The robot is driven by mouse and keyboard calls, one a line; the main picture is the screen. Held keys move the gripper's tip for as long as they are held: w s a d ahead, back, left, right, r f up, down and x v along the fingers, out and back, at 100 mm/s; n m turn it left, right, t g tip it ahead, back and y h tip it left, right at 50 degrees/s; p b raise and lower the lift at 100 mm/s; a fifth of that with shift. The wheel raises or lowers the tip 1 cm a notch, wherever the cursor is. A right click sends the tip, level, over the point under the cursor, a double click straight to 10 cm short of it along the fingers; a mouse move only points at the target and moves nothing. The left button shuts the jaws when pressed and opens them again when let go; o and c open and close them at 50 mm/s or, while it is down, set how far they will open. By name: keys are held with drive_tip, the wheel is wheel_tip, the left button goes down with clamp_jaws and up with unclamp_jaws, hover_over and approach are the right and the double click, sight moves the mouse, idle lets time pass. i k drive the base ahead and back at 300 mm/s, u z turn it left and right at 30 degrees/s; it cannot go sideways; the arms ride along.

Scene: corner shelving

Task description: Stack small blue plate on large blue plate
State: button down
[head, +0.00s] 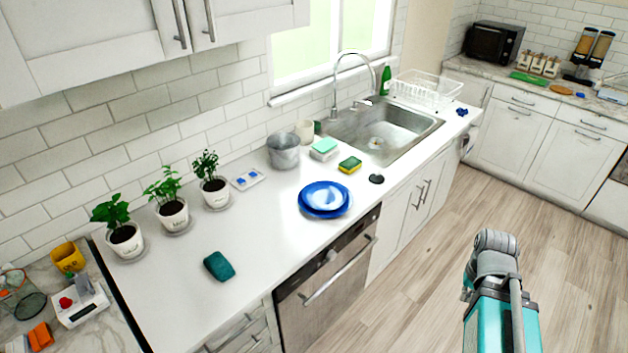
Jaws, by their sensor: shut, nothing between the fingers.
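My gripper is not visible; only a teal and grey part of my arm shows at the lower right, over the floor and well apart from the plates.
A yellow-green sponge (350,165), a dark round item (376,179) and a metal bucket (284,151) stand near the plates. The sink (385,130) is at the back right. Open wooden floor lies before the counter.

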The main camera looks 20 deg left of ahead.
sight(321, 195)
drive_tip(key=k, duration=0.6)
drive_tip(key=u, duration=0.2)
drive_tip(key=i, duration=0.5)
drive_tip(key=u, duration=0.6)
drive_tip(key=i, duration=0.95)
drive_tip(key=z, duration=0.3)
